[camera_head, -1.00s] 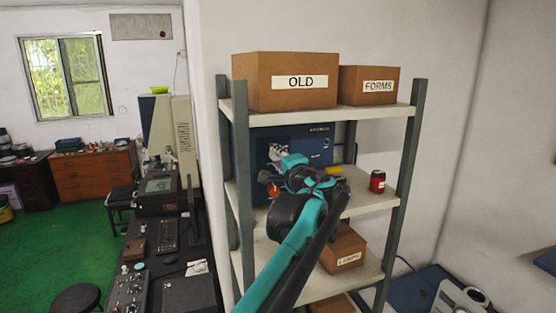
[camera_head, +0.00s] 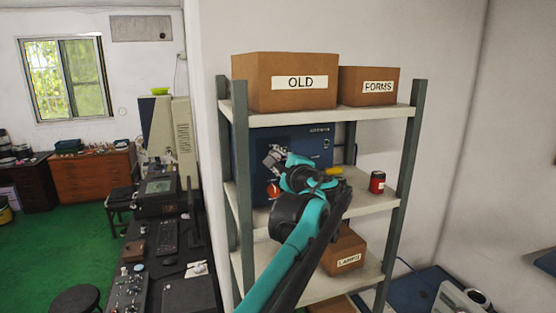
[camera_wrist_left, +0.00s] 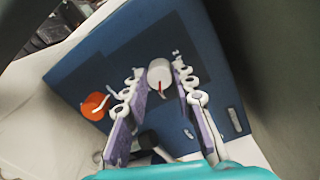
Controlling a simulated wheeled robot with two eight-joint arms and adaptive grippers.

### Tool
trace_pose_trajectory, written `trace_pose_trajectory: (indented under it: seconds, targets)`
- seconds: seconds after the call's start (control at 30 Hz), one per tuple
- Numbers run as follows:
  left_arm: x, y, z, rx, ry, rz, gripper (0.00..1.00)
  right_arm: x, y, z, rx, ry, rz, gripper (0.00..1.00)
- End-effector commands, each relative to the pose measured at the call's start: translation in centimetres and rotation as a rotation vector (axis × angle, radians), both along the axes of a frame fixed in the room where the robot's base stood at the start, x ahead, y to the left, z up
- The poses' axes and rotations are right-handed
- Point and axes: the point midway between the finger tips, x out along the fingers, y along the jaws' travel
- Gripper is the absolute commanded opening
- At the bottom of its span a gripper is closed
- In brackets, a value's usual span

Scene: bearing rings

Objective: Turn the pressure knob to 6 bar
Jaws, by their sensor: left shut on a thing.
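A blue unit (camera_head: 312,143) stands on the shelf's middle level and fills the left wrist view (camera_wrist_left: 75,75). On its face is a round pale knob (camera_wrist_left: 160,73) with a red pointer mark, taken as the pressure knob. My left gripper (camera_wrist_left: 159,78) is shut on this knob, one finger on each side of it. In the head view the left gripper (camera_head: 273,160) is at the unit's face, and the arm hides much of the unit. No scale around the knob can be read. My right gripper is out of view.
An orange-red round part (camera_wrist_left: 95,106) sits on the face left of the gripper. A red can (camera_head: 377,182) stands right of the arm. The shelf board (camera_head: 300,117) with the OLD (camera_head: 262,85) and FORMS (camera_head: 352,90) boxes is above.

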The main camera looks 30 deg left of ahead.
Motion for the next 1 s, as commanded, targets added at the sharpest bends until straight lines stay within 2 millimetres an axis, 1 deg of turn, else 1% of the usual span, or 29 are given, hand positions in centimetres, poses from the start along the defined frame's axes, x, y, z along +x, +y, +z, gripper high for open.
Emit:
trace_pose_trajectory:
  seconds: [0.27,0.3,0.37,0.4,0.67,0.77,0.87,1.0]
  targets:
    - [0.0,0.0,0.0,0.001,0.001,0.000,0.00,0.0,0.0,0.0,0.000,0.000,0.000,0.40]
    - [0.0,0.0,0.0,0.001,0.001,0.000,0.29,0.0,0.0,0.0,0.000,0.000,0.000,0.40]
    - [0.0,0.0,0.0,0.001,0.001,0.000,0.44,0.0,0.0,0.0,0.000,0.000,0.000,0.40]
    - [0.0,0.0,0.0,0.001,0.001,0.000,0.47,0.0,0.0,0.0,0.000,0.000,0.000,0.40]
    - [0.0,0.0,0.0,0.000,0.000,0.000,0.47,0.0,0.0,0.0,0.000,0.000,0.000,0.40]
    - [-0.3,-0.5,0.0,0.000,0.000,-0.001,0.47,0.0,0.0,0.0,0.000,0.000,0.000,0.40]
    - [-1.2,-1.6,0.1,0.000,0.000,-0.003,0.47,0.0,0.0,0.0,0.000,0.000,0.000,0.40]
    - [-3.0,-3.9,0.1,0.000,0.000,-0.004,0.47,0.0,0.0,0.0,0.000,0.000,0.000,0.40]
